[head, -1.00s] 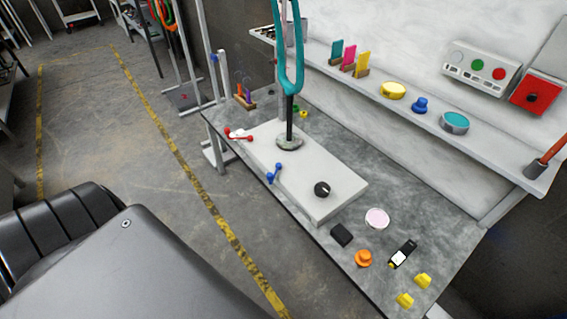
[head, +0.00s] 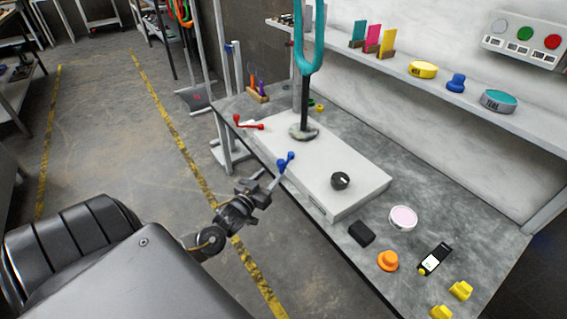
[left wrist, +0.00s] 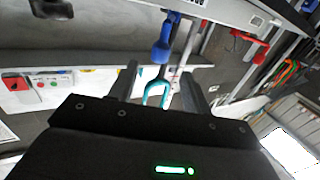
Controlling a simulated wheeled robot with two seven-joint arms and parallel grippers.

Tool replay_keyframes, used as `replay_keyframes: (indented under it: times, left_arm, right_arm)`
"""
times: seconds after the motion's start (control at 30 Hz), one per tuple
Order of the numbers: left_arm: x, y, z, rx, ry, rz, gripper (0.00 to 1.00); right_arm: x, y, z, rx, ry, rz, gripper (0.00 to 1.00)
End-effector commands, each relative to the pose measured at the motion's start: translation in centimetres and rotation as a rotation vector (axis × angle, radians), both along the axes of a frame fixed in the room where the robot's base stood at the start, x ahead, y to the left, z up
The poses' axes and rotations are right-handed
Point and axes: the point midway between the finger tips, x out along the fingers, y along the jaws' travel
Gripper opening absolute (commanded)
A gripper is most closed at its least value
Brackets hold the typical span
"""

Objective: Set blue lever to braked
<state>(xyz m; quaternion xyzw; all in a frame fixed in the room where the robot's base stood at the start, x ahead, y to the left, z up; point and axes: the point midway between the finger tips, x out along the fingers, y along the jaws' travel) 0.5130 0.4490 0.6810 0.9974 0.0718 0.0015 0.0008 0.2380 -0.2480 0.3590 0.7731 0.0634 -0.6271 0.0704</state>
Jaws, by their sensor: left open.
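In the left wrist view the blue lever (left wrist: 162,48) shows beyond the gap between the two fingers (left wrist: 158,84). No brake marking is readable. My right gripper is not in view.
A black block (head: 361,233) and an orange knob (head: 387,260) lie nearer. The floor before the bench is clear.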

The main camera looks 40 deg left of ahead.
Motion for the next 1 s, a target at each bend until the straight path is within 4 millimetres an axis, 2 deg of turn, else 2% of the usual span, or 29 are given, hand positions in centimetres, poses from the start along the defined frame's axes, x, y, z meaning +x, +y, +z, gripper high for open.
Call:
replay_keyframes:
  times: [0.3, 0.5, 0.7, 1.0]
  left_arm:
    - [5.6, 0.8, 0.0, 0.002, -0.001, 0.001, 0.48]
    - [8.6, 1.2, -0.1, 0.002, 0.001, 0.001, 0.48]
    - [9.9, 1.4, -0.1, 0.002, 0.001, 0.001, 0.48]
    - [10.1, 1.4, -0.1, 0.002, 0.002, 0.000, 0.47]
  right_arm:
    - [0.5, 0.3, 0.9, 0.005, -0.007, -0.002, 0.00]
    - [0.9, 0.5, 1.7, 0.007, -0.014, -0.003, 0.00]
    - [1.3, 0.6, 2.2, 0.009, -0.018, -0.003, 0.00]
    - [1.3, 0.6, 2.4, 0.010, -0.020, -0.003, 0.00]
